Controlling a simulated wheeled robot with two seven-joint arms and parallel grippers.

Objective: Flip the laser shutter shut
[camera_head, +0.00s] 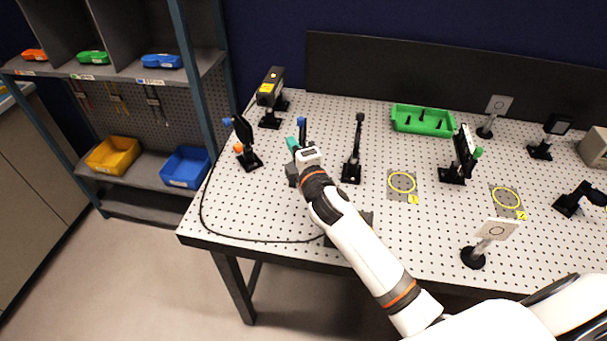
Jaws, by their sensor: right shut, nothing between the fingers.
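The laser (270,88), a dark box with a yellow label, stands on a post at the table's back left. My right gripper (292,143), with teal fingertips, is shut and empty over the left part of the table. Just behind it stands an upright dark part with a blue top (302,126), perhaps the shutter's flag. Its lower part and base are mostly hidden by my gripper and wrist. I cannot tell whether the fingertips touch it, or whether the shutter is open or shut. My left gripper is not in view.
A mirror mount (243,130) with blue and orange knobs stands left of my gripper. A tall black post mount (356,150) stands close on its right. A green tray (422,120) lies farther back. A black cable (203,205) loops along the perforated table's (225,225) left side.

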